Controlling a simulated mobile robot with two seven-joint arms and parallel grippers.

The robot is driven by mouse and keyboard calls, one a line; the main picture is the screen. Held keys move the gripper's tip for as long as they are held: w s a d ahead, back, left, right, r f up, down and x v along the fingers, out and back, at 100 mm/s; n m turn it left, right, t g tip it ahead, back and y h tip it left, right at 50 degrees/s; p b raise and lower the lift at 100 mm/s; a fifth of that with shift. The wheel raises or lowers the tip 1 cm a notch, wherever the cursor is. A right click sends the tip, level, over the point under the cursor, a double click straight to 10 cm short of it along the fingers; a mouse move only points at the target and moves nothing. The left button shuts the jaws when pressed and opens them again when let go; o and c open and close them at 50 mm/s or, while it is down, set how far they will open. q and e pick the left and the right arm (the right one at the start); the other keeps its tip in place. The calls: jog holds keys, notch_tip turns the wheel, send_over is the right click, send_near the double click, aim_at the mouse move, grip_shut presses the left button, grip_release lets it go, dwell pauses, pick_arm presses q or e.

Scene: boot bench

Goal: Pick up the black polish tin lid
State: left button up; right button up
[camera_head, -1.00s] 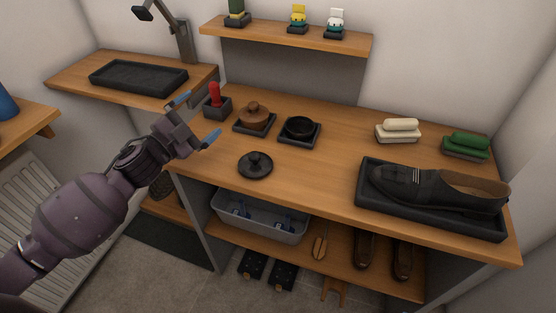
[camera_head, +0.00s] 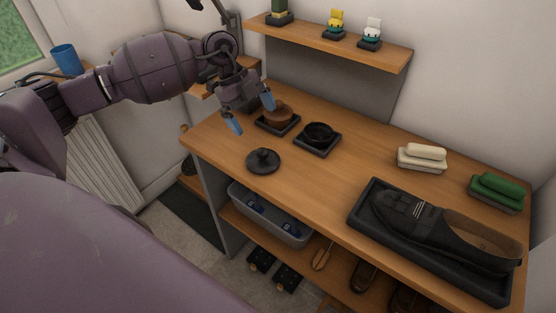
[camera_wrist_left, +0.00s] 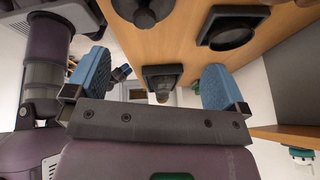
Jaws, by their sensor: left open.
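The black polish tin lid (camera_head: 263,161), a round disc with a knob on top, lies on the wooden bench top near its front left edge. It also shows at the top edge of the left wrist view (camera_wrist_left: 144,9), partly cut off. My left gripper (camera_head: 251,112) is open and empty, with blue fingertips. It hangs above the bench's left end, up and left of the lid and apart from it. The open black tin (camera_head: 318,136) sits in a square dark tray behind and right of the lid. My right gripper is not in view.
The brown-lidded tin (camera_head: 277,114) in its tray is close beside my left fingers. A cream brush (camera_head: 422,157), a green brush (camera_head: 496,190) and a black shoe (camera_head: 425,215) in a tray stand to the right. A shelf (camera_head: 330,42) is above. Bench around the lid is clear.

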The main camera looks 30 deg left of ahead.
aim_at(261, 150)
pick_arm(q)
jog(key=shift+s+d+f+n+g+y+b, duration=0.15)
jog(key=shift+s+d+f+n, duration=0.35)
jog(key=shift+f, duration=1.2)
jog(key=shift+s+d+f+n+g+y+b, duration=0.2)
jog(key=shift+d+f, duration=0.45)
jog(key=shift+f, duration=1.05)
jog(key=shift+s+d+f+n+g+h+b, duration=0.15)
jog(key=shift+d+f+n, duration=0.35)
jog(key=shift+f, duration=1.2)
jog(key=shift+d, duration=0.1)
jog(key=c, duration=0.5)
